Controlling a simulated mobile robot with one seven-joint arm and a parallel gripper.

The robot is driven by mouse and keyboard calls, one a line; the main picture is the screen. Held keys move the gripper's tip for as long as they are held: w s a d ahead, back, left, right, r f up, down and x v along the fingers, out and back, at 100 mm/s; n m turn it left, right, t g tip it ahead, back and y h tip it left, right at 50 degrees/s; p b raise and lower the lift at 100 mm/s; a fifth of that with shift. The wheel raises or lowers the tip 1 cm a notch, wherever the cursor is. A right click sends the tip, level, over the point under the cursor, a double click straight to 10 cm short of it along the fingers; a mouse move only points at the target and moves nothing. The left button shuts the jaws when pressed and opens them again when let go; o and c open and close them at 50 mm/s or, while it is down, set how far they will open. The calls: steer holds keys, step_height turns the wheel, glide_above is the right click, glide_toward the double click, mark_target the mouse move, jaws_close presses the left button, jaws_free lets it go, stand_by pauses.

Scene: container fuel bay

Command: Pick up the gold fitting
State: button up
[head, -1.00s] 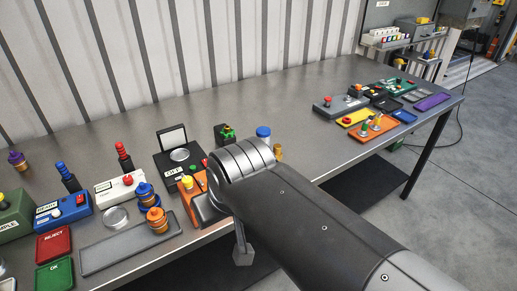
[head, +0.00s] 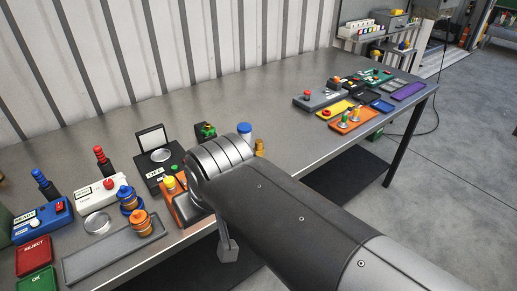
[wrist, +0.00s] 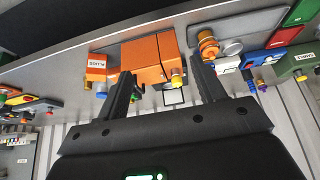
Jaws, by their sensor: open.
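A small gold fitting (head: 259,147) stands on the grey bench just right of my arm in the head view, beside a blue-topped part (head: 244,130). In the wrist view a small gold piece (wrist: 87,85), apparently the same fitting, shows beside the blue part (wrist: 101,91), left of my left finger. My gripper (wrist: 164,68) is open, its two dark fingers apart. An orange block (wrist: 147,55) lies in view between and beyond the fingers. In the head view my arm hides the gripper.
A grey tray (head: 88,262) with stacked orange-and-gold parts (head: 139,223) is at the left. A black device (head: 158,172) stands behind my arm. Modules, including an orange one (head: 340,125), fill the right end of the bench. Bare bench (head: 285,105) lies between.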

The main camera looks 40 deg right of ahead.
steer(key=w+d+r+g+h, duration=0.1)
steer(key=w+d+r, duration=0.15)
steer(key=w, duration=0.35)
steer(key=w+d+r+g, duration=0.1)
steer(key=w+d, duration=0.3)
steer(key=w, duration=0.1)
steer(key=g+y, duration=0.1)
steer(key=g, duration=0.3)
glide_above(259, 141)
steer(key=f, duration=1.1)
steer(key=shift+s+a, duration=0.2)
steer(key=shift+s, duration=0.05)
steer(key=f, duration=0.5)
steer(key=shift+d, duration=0.35)
steer(key=shift+w+a+f, duration=0.1)
steer(key=shift+f, duration=1.45)
steer(key=shift+w+a+f, duration=0.1)
steer(key=shift+f, duration=1.45)
steer(key=shift+c, duration=0.2)
